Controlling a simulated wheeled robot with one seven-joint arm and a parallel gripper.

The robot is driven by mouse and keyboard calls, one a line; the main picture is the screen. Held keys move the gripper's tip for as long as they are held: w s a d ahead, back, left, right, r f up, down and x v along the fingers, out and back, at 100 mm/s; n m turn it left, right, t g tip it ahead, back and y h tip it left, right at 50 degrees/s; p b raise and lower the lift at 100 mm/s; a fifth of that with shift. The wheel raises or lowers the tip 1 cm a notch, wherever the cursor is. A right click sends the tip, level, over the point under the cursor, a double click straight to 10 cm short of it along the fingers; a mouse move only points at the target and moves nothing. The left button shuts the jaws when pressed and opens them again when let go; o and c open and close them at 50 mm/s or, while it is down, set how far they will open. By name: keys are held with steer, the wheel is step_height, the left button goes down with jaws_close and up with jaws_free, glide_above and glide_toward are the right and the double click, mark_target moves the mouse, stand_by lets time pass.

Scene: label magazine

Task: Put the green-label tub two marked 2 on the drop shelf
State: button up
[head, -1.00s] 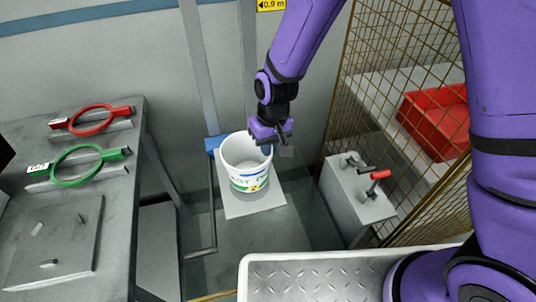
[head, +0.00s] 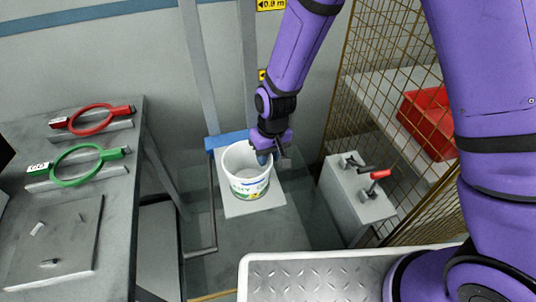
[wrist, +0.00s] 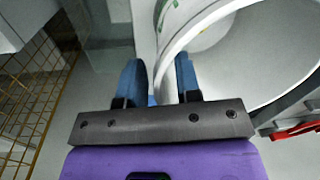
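A white open tub (head: 245,190) with green lettering on its label sits over a pale square plate (head: 274,200) with a blue strip along its back edge. I cannot read a 2 on it. My gripper (head: 263,157) is at the tub's back right rim, with one blue finger inside the tub. In the wrist view the tub's white wall (wrist: 174,40) passes between the two spread fingers of my gripper (wrist: 160,80), with gaps visible. I cannot tell for sure which surface is the drop shelf.
At left, a grey bench (head: 118,235) carries a red ring holder (head: 92,119) and a green ring holder (head: 76,166). At right stand a grey box (head: 350,205) with a red-handled lever, and a mesh fence (head: 385,70) with a red bin (head: 432,118) behind it.

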steer(key=shift+r, duration=0.1)
step_height(320, 180, up, 12)
steer(key=d, duration=0.1)
steer(key=shift+w, duration=0.3)
steer(key=shift+d, duration=0.15)
steer(key=s+d+r+m+t, duration=0.2)
steer(key=s+d+r+t, duration=0.1)
steer(key=d+r, duration=1.3)
steer(key=s+d+r+m+t, duration=0.1)
steer(key=s+d+r, duration=0.3)
steer(key=s+d, duration=0.2)
steer(key=s+d+r+m+t+h, duration=0.1)
steer(key=s+d+r, duration=0.3)
steer(key=s, duration=0.5)
steer(key=shift+d+r+m+t, duration=0.4)
steer(key=shift+d+m, duration=0.3)
steer(key=shift+d, duration=0.35)
